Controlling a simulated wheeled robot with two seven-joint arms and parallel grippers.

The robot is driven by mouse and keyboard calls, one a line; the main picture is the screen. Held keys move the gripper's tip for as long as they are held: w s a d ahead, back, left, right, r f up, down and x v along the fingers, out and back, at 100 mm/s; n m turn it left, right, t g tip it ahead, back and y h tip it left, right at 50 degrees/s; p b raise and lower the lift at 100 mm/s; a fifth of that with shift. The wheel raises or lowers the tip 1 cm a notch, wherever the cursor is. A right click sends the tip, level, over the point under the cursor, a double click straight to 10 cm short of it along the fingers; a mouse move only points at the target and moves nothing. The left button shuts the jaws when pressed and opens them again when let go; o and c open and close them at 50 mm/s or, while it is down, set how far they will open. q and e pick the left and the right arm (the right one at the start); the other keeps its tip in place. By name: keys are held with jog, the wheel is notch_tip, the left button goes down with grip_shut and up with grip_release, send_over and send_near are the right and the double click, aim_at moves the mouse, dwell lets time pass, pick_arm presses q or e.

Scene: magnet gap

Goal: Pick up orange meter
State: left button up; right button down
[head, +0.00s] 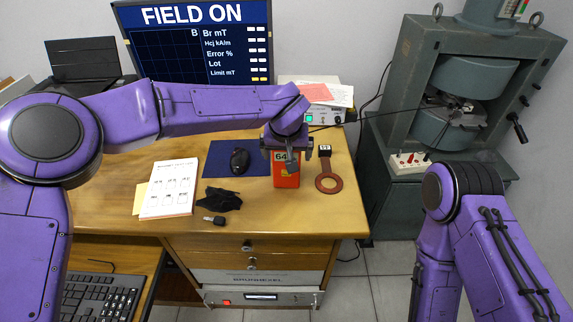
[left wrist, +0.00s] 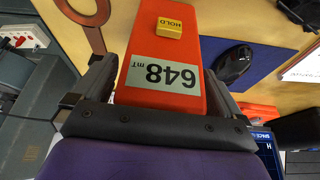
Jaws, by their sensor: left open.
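In the left wrist view, the meter (left wrist: 182,105) shows a grey display reading 648 mT and a yellow HOLD button. My left gripper (left wrist: 160,85) is open, with one dark finger on each side of the meter. Whether the fingers touch it I cannot tell. My right arm is at the lower right of the head view, and its gripper is not in view.
A brown ring-ended paddle (head: 328,180) lies just right of the meter. A mouse (head: 240,160) sits on a blue pad (head: 216,166) to the left, with a black cloth (head: 222,198), a key fob (head: 214,220) and papers (head: 168,188) nearby. A large magnet frame (head: 400,85) stands at right.

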pick_arm(q)
jog(key=shift+r, duration=0.1)
jog(key=c, duration=1)
jog(key=shift+c, duration=0.2)
jog(key=shift+r, duration=0.1)
notch_tip(320, 180, up, 3)
jog(key=shift+r, duration=0.15)
jog(key=s+r, duration=0.9)
jog(key=s, duration=0.5)
jog(key=shift+r, duration=0.25)
